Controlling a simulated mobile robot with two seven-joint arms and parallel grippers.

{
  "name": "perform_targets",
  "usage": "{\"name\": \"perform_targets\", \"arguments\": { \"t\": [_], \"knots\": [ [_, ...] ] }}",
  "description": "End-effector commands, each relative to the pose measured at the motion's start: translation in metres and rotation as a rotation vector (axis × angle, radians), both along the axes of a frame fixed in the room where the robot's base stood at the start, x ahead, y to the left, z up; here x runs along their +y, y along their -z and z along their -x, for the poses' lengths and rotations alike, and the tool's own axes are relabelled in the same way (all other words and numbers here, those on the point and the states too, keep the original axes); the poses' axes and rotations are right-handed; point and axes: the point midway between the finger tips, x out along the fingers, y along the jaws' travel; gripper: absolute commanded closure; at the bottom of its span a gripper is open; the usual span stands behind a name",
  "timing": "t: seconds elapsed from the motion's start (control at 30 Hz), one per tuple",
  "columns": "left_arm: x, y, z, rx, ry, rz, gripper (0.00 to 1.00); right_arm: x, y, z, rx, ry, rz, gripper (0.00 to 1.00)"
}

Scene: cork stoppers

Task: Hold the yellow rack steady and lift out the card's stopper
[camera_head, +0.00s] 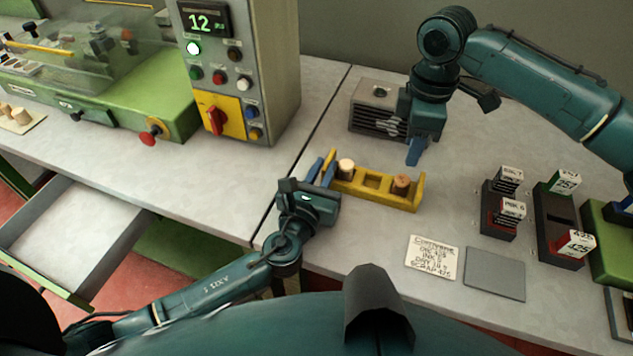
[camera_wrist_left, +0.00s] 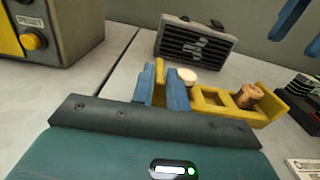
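The yellow rack (camera_head: 372,187) stands on the grey bench. A pale stopper (camera_head: 346,168) sits near its left end and a browner stopper (camera_head: 402,182) near its right end; the slot between them looks empty. In the left wrist view the stoppers are the pale one (camera_wrist_left: 187,76) and the brown one (camera_wrist_left: 248,96). My left gripper (camera_head: 322,170) has its blue fingers on either side of the rack's left end wall, closed on it. My right gripper (camera_head: 416,150) hangs above and behind the rack, empty, its fingers apart in the left wrist view. The handwritten card (camera_head: 432,257) lies in front; its small writing is hard to read.
A grey vented box (camera_head: 378,110) stands behind the rack. Dark holders with labelled blocks (camera_head: 503,205) (camera_head: 560,225) stand at the right. A grey plate (camera_head: 495,281) lies beside the card. A control panel with a display (camera_head: 240,70) rises at the left. An open drawer (camera_head: 85,235) juts out lower left.

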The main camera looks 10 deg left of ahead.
Motion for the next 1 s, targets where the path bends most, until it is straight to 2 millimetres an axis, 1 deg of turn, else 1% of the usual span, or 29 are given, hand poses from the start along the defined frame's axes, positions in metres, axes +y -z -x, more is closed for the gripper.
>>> {"name": "perform_targets", "arguments": {
  "t": [0.1,0.33,0.5,0.53,1.0],
  "knots": [
    [-0.0009,-0.0004,-0.0037,0.000,0.000,0.001,0.85,0.0001,0.0000,0.0000,0.000,0.000,0.000,0.64],
    [-0.0008,-0.0001,-0.0037,0.000,0.001,0.001,0.85,0.0001,0.0000,0.0000,0.000,0.000,0.000,0.64],
    [-0.0008,-0.0001,-0.0035,0.000,0.001,0.001,0.98,0.0001,0.0000,0.0000,0.000,0.000,0.000,0.64],
    [-0.0008,-0.0001,-0.0035,0.000,0.000,0.001,1.00,0.0001,0.0000,0.0000,0.000,0.000,0.000,0.64],
    [-0.0006,0.0002,-0.0033,0.001,0.001,0.000,1.00,0.0001,0.0000,0.0000,0.000,0.000,0.000,0.64]
  ]
}}
